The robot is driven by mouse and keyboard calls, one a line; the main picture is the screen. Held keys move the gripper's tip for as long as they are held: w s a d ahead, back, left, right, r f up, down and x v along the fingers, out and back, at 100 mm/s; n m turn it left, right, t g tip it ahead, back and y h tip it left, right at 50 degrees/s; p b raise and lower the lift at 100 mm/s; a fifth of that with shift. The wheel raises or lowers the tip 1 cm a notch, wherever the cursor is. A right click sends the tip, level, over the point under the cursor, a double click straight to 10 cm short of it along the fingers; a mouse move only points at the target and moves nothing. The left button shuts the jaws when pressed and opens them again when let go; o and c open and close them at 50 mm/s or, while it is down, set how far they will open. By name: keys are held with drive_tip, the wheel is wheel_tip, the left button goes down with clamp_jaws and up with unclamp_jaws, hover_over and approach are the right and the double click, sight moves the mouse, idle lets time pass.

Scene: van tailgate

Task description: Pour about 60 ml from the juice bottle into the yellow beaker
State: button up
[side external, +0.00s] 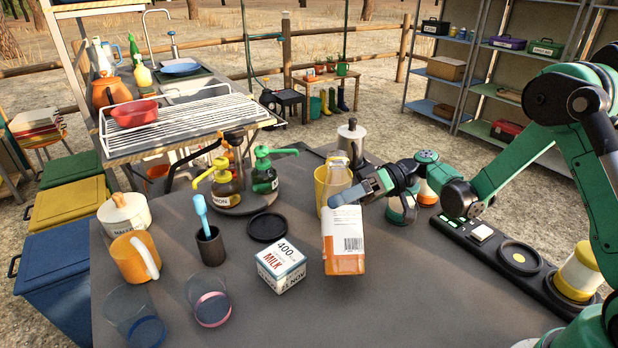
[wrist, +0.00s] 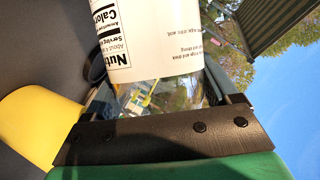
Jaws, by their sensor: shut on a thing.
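The juice bottle (side external: 345,242) is clear with a white barcode label and orange juice showing at its bottom. It stands roughly upright, with a slight lean, at the middle of the table in the side view. I cannot tell whether its base touches the table. My gripper (side external: 350,194) is shut on its upper part from the right. The wrist view shows the bottle's white label (wrist: 150,40) close up. The yellow beaker (side external: 321,188) is just behind the bottle, partly hidden by it. A yellow surface, probably the beaker (wrist: 35,125), shows at the left of the wrist view. No stream of juice shows.
A milk carton (side external: 281,267) stands left of the bottle, with a black round coaster (side external: 267,227) behind it. Clear glasses (side external: 210,300) and an orange mug (side external: 133,257) are at left.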

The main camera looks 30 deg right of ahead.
sight(352, 182)
drive_tip(key=shift+s+a+f+m, duration=0.1)
drive_tip(key=shift+s+f+m, duration=0.05)
drive_tip(key=shift+m, duration=0.35)
drive_tip(key=shift+s+a+r+m+y, duration=0.1)
drive_tip(key=shift+s+r+m+y, duration=0.1)
drive_tip(key=shift+m+y, duration=0.25)
drive_tip(key=shift+r+m+g+y, duration=0.3)
drive_tip(key=shift+r+m+y, duration=0.05)
drive_tip(key=shift+r+m, duration=0.25)
drive_tip(key=shift+w+r+m+y, duration=0.3)
drive_tip(key=shift+r+m, duration=0.35)
drive_tip(key=shift+m, duration=0.1)
drive_tip(key=shift+d+r, duration=0.1)
drive_tip(key=shift+d, duration=0.1)
drive_tip(key=shift+w+m+y, duration=0.1)
drive_tip(key=shift+m+y, duration=0.3)
drive_tip(key=shift+m, duration=0.4)
drive_tip(key=shift+w+r+m, duration=0.1)
drive_tip(key=shift+r+m, duration=0.15)
drive_tip(key=shift+m, duration=0.25)
idle(0.9)
